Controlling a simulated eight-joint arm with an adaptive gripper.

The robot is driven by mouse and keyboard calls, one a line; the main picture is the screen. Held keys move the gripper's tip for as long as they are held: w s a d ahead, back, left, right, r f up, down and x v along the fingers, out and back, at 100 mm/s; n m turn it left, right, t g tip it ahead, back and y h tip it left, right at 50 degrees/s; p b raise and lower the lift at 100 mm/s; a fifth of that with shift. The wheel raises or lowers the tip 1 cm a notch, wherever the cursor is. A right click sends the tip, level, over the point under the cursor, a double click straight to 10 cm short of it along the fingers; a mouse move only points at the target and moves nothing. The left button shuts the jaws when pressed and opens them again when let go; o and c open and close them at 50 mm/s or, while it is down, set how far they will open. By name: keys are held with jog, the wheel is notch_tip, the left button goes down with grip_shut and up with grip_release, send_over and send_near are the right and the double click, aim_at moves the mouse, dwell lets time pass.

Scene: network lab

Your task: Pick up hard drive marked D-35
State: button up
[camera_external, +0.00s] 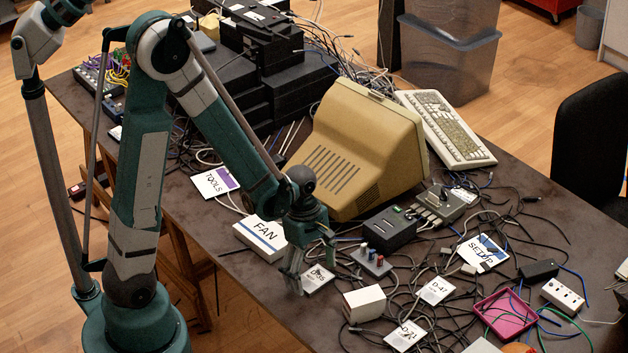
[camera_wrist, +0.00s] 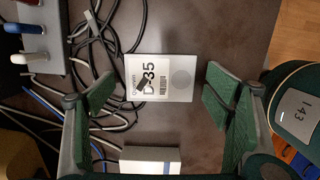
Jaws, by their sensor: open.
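The hard drive marked D-35 (camera_wrist: 178,80) lies flat on the dark table in the wrist view, a small pale box with a white label and a round mark. It also shows in the external view (camera_external: 317,279), just right of my gripper. My gripper (camera_external: 292,272) points down near the table's front edge. In the wrist view my gripper (camera_wrist: 160,95) is open, with one green finger pad on each side of the drive and gaps between pads and drive. Nothing is between the pads except the drive below; the height above it is hard to tell.
Drives marked D-47 (camera_external: 436,291) and D-21 (camera_external: 405,336) lie to the right among tangled black cables. A grey box with knobs (camera_external: 371,262), a white box (camera_external: 364,304) and the FAN box (camera_external: 262,238) are close by. Cables run beside the drive's left edge.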

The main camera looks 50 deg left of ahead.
aim_at(313, 279)
dwell(0.4)
jog(key=c, duration=1.1)
jog(key=shift+r, duration=0.15)
jog(key=shift+r+p, duration=1.5)
jog(key=shift+r, duration=3.35)
